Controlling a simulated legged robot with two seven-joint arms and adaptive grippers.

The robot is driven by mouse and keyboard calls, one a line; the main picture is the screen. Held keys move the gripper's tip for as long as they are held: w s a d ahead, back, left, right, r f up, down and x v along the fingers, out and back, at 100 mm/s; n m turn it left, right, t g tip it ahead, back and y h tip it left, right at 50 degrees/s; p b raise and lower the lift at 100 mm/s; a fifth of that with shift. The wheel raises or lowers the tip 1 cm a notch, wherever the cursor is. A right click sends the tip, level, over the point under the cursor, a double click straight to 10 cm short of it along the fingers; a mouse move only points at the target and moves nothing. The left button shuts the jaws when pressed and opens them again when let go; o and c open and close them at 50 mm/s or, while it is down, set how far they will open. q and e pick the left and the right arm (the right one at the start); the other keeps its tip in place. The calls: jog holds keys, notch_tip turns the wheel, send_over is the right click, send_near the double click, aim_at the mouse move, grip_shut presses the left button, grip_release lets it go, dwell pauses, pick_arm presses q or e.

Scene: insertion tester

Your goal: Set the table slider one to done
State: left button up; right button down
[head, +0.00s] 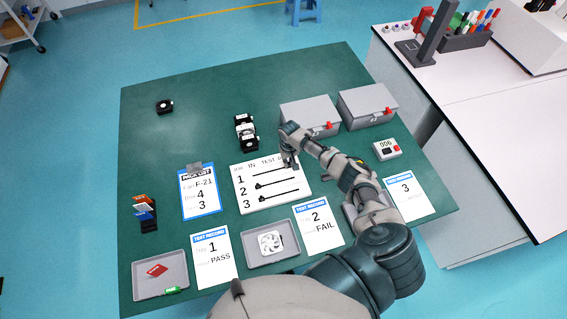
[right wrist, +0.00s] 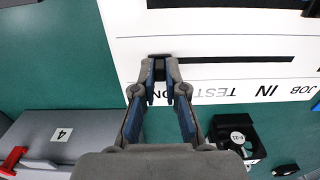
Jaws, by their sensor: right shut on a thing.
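The white slider board (head: 243,172) lies on the green table, with rows numbered 1, 2 and 3 under printed headings. My right gripper (head: 290,164) reaches down over the right end of row one. In the right wrist view its fingers (right wrist: 160,72) are shut on the black knob of slider one (right wrist: 160,57), at the end of its slot past the word TEST. My left gripper is out of view.
Grey boxes with red latches (head: 310,112) stand behind the board. The back left table area is mostly clear.

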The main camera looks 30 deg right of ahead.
jog(key=shift+s+d, duration=0.1)
jog(key=shift+d, duration=0.1)
jog(key=c, duration=1.2)
grip_release()
jog(key=shift+d, duration=0.1)
jog(key=shift+r, duration=0.15)
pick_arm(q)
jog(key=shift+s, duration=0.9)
pick_arm(e)
notch_tip(320, 180, up, 12)
jog(key=shift+f, duration=0.25)
